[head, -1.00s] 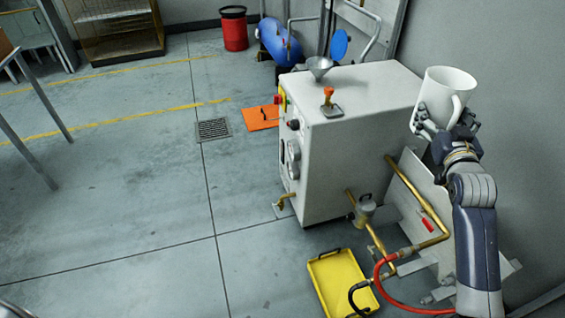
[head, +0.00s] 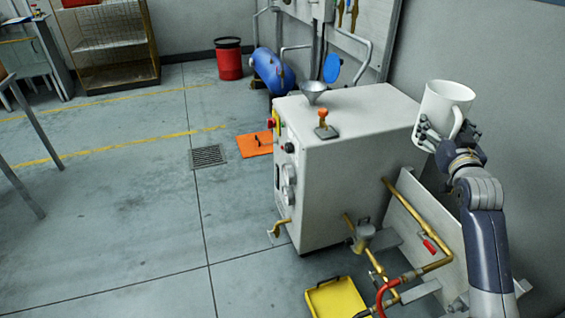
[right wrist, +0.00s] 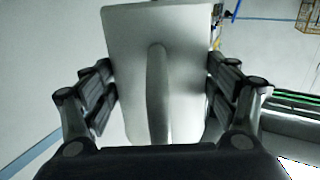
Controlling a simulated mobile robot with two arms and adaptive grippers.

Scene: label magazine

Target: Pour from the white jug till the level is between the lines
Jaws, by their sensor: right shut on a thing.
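The white jug (head: 444,108) is held up at the right of the head view, beside and above the right end of the white machine. It looks about upright. My right gripper (head: 441,137) is shut on its body. In the right wrist view the jug (right wrist: 130,60) fills the middle, with its handle toward me and the gripper's fingers (right wrist: 160,95) on both sides. A metal funnel (head: 314,90) stands on top of the machine (head: 350,125) at its far left, apart from the jug. No level lines can be made out, and the jug's contents are hidden. My left gripper is not in view.
An orange-topped lever (head: 323,118) rises from the machine top. Brass pipes (head: 420,215) and a red hose (head: 383,292) lie at its near right. A yellow tray (head: 335,298) is on the floor in front. A wall stands close on the right. Floor to the left is mostly clear.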

